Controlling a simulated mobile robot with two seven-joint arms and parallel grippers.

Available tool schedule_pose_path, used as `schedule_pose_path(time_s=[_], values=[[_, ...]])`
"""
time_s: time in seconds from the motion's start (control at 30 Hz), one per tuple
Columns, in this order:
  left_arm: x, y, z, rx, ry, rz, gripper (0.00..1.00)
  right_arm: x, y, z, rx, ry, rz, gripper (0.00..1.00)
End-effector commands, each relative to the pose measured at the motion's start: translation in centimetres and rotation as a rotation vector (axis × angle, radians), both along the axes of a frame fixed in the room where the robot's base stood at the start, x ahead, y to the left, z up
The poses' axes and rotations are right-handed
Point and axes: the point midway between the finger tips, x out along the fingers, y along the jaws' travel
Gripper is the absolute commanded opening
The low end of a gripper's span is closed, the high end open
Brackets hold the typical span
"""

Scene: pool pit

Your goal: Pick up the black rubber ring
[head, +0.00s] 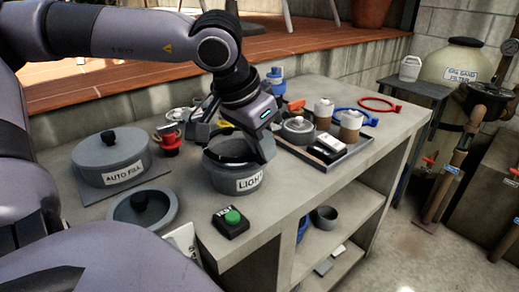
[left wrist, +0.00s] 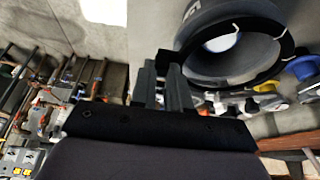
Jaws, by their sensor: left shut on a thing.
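The black rubber ring (left wrist: 287,48) shows in the left wrist view as a dark band at the mouth of the grey pot labelled LIGHT (head: 238,180). My left gripper (head: 262,148) is over the right side of that pot, pointing down. It is shut on the ring, and its fingers show in the left wrist view (left wrist: 165,80). In the head view the ring is hard to tell from the dark inside of the pot, and the gripper partly covers it. I cannot tell whether the ring still touches the pot. My right gripper is not in view.
A green button box (head: 231,221) is in front.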

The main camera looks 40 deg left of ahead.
Motion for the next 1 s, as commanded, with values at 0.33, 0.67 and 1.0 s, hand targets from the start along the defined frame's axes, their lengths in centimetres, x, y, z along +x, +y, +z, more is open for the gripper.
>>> schedule_pose_path(time_s=[0.33, 0.67, 1.0], values=[[0.1, 0.0, 8.9, 0.002, -0.005, 0.002, 0.00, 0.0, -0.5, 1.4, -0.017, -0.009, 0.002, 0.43], [0.0, 0.0, 15.9, 0.001, -0.002, 0.000, 0.00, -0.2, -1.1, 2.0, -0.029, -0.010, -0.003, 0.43], [0.0, 0.0, 18.0, 0.001, 0.000, -0.001, 0.00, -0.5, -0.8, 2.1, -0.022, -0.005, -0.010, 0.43]])
